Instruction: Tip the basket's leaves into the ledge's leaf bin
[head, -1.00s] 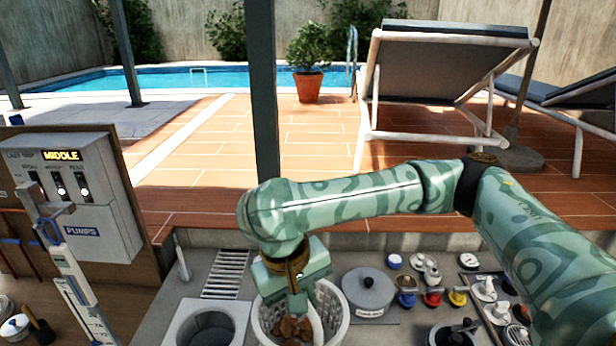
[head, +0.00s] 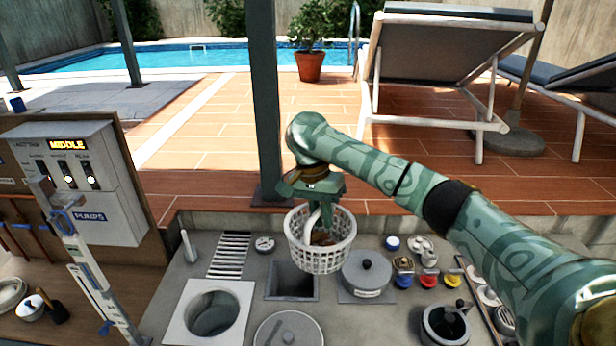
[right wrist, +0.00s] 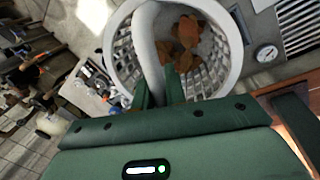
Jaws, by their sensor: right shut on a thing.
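The white lattice basket (head: 329,258) hangs upright above the ledge (head: 365,318), with brown leaves (head: 322,238) inside it. My right gripper (head: 317,205) is shut on the basket's white handle. In the right wrist view the gripper's green fingers (right wrist: 160,88) meet at the handle (right wrist: 146,45), and the brown leaves (right wrist: 182,42) lie on the basket's bottom. Below and left of the basket is a dark square opening (head: 291,281) in the ledge. A round opening (head: 212,315) in a white square frame is farther left. I cannot tell which is the leaf bin. My left gripper is not in view.
A grey lidded pot (head: 367,273) stands just right of the basket. Colored valves (head: 428,281) and a dark pot (head: 446,322) are farther right. A round grey lid (head: 288,331) lies in front. A post (head: 265,110) rises behind the ledge. A pump box (head: 75,165) is left.

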